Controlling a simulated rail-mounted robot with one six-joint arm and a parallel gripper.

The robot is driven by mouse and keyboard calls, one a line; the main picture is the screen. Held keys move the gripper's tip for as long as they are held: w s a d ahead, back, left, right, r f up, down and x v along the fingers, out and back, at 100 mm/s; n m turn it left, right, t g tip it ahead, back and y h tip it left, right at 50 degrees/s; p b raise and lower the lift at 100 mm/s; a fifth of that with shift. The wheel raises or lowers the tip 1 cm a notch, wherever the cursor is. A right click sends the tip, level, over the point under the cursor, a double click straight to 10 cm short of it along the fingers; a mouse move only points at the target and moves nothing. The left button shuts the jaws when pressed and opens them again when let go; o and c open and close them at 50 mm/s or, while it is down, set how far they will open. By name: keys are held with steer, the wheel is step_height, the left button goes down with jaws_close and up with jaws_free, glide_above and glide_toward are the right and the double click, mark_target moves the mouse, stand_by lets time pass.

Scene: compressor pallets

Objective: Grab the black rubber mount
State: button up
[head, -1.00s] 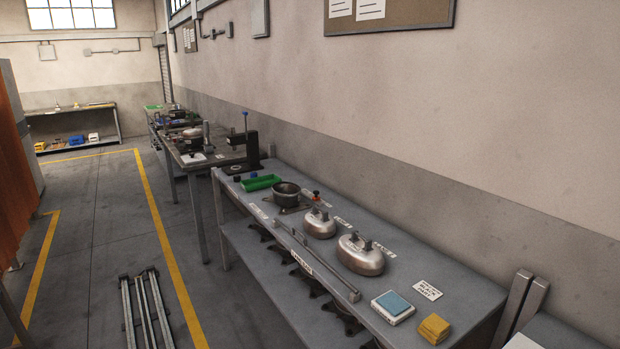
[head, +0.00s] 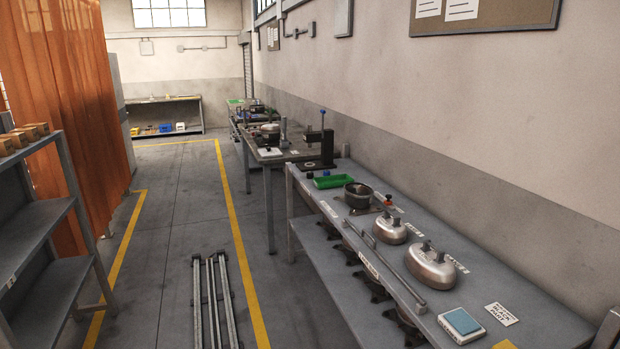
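No black rubber mount can be made out for certain. A small black piece (head: 310,175) lies on the near workbench (head: 475,278), just left of the green tray (head: 333,181); it is too small to tell what it is. Several black star-shaped parts (head: 371,287) sit on the shelf under the bench top, partly hidden by the bench edge. My gripper is not in view.
The bench also holds an open dark pot (head: 358,195), two silver compressor domes (head: 431,265), a blue-topped box (head: 461,324) and a black press (head: 322,150). Floor rails (head: 214,300) run alongside. Grey shelving (head: 40,245) and an orange curtain (head: 75,130) stand left.

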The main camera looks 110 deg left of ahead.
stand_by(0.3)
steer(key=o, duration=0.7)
